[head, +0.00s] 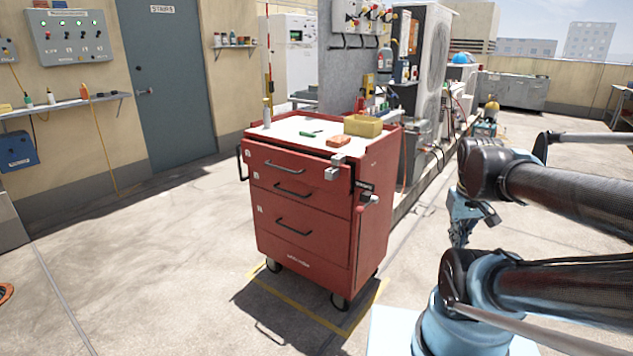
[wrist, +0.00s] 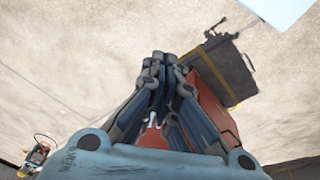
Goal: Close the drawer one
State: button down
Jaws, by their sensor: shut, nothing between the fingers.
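A red tool cart (head: 372,215) on casters stands in the middle of the head view. Its top drawer (head: 300,172) sticks out a little, with a dark gap behind its front edge; its small label is too small to read. The two drawers below look flush. My gripper (head: 461,240) hangs to the right of the cart in the head view, apart from it. In the wrist view my gripper (wrist: 166,57) has its fingers together with nothing between them. Part of the red cart (wrist: 208,85) shows behind the fingers there.
A yellow box (head: 363,126), a brick-coloured block (head: 338,141) and a bottle (head: 266,113) stand on the cart top. A condenser unit (head: 430,65) and clutter are behind it.

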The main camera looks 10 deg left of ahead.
jog(key=w+a+r+n+t+h, duration=0.15)
jog(key=w+a+r+n, duration=0.25)
jog(key=w+a+n, duration=0.5)
jog(key=w+a+r+n+t+h, duration=0.1)
jog(key=w+a+r+n+h, duration=0.1)
jog(key=w+a+r+n, duration=0.5)
jog(key=w+a+f+n+t, duration=0.1)
jog(key=a+f+n+t, duration=0.15)
jog(key=a+n, duration=0.9)
jog(key=w+a+f+n+t, duration=0.1)
jog(key=a+f+n, duration=0.15)
jog(key=a, duration=1.85)
jog(key=m, duration=0.1)
send_near(322, 184)
jog(key=shift+y, duration=0.25)
jog(key=x, duration=0.4)
jog(key=shift+w+d+f, duration=0.1)
jog(key=shift+d+f, duration=0.15)
jog(key=shift+d, duration=0.05)
